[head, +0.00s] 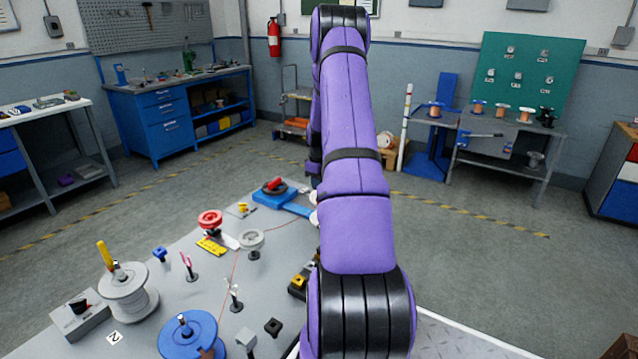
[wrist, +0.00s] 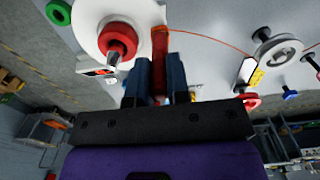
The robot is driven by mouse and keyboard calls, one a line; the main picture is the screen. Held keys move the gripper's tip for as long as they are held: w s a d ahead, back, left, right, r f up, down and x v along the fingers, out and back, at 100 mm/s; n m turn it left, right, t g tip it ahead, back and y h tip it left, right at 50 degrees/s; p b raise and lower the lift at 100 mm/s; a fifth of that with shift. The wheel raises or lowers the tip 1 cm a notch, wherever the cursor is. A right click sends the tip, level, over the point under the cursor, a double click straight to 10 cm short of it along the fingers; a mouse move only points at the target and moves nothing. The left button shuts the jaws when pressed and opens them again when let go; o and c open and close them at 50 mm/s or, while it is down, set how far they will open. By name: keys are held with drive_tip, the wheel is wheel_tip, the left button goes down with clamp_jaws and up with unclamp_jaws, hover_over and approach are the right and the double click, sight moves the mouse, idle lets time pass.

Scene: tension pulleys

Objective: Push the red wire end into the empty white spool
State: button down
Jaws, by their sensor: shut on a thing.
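In the wrist view, my gripper (wrist: 160,72) has its two dark fingers closed on an upright red-orange piece, the red wire end (wrist: 159,45). The thin red wire (wrist: 215,38) runs from it to the right. A large white spool (wrist: 88,22) with a red hub lies just left of the fingers. The held end is beside it; I cannot tell whether they touch. In the head view my arm hides the gripper and most of this spool. The red wire (head: 236,268) also shows there, crossing the table toward the arm.
A blue fixture (head: 270,199) with a red part lies toward the far edge.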

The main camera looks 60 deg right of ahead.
idle(0.4)
drive_tip(key=c, duration=1)
unclamp_jaws()
drive_tip(key=o, duration=0.3)
drive_tip(key=shift+r, duration=0.15)
drive_tip(key=shift+r, duration=3.3)
